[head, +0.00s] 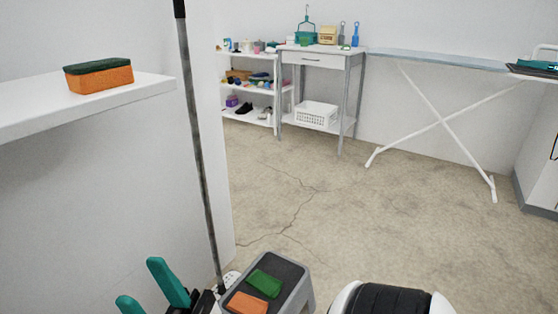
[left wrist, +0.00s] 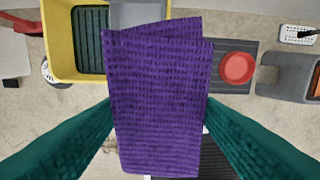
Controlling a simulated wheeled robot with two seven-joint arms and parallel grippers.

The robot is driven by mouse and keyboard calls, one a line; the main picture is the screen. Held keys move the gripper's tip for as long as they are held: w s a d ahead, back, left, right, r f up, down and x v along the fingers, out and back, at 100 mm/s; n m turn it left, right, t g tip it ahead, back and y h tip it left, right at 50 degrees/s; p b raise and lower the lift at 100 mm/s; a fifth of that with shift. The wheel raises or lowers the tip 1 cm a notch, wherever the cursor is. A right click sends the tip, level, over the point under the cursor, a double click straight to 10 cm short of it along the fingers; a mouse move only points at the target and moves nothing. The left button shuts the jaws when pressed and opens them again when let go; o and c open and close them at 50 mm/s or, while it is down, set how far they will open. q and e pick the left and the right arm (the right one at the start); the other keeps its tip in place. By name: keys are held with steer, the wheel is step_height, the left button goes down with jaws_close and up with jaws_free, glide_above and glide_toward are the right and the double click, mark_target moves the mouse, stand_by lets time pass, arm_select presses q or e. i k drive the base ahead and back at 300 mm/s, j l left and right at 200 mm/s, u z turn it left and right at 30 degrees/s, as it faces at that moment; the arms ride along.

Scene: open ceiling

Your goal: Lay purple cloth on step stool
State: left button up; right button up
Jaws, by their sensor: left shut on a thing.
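The purple cloth (left wrist: 158,100) hangs folded between the two teal fingers of my left gripper (left wrist: 159,110), which is shut on it. The cloth hides part of what lies below. In the head view a grey step stool with a dark top (head: 290,270) stands at the bottom centre. A green piece (head: 265,283) and an orange piece (head: 247,304) lie on its top. My right gripper (head: 142,281) shows two teal fingers held apart, empty, at the bottom left, left of the stool. My left gripper and the cloth are not seen in the head view.
A long pole (head: 197,130) stands upright left of the stool. An orange-green sponge (head: 100,76) sits on a white shelf (head: 60,104). A yellow bin (left wrist: 58,60) and a red round thing (left wrist: 237,68) lie below the cloth. An ironing board (head: 440,60) stands behind open floor.

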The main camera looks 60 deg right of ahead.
mark_target(287, 273)
steer(key=k+l, duration=0.1)
steer(key=l, duration=1.9)
steer(key=k+l, duration=0.15)
steer(key=l, duration=1.9)
steer(key=k, duration=0.05)
